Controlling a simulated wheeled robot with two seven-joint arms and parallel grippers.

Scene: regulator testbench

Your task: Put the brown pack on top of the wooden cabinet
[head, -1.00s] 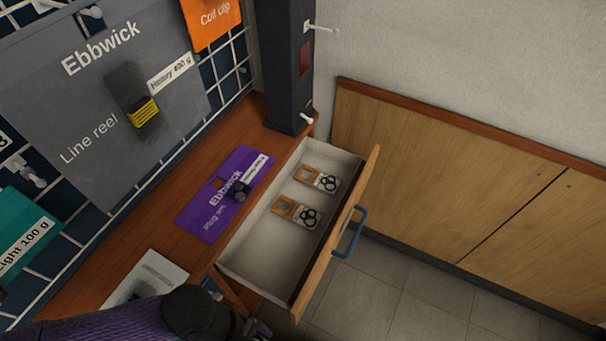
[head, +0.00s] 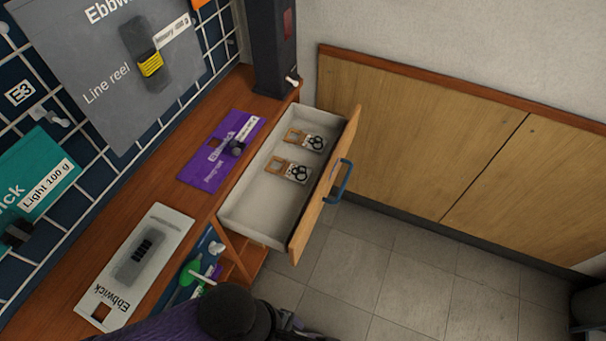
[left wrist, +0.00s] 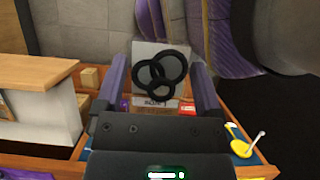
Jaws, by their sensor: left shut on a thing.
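A brown pack (left wrist: 153,108) with a grey-white card face and black rings is between the purple fingers of my left gripper (left wrist: 160,78) in the left wrist view. The gripper is shut on it. In the head view my left arm comes in at the bottom; the gripper is mostly cut off by the lower edge, and the held pack cannot be made out there. The wooden cabinet (head: 420,130) stands low along the wall at the right, with wood doors and a narrow reddish-brown top edge (head: 470,98). My right gripper is not in view.
An open drawer (head: 252,217) with a blue handle (head: 341,180) sticks out from the bench and holds two similar ringed packs (head: 288,170). A purple card (head: 205,168) and a pale card (head: 165,226) lie on the bench. The tiled floor (head: 400,270) is clear.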

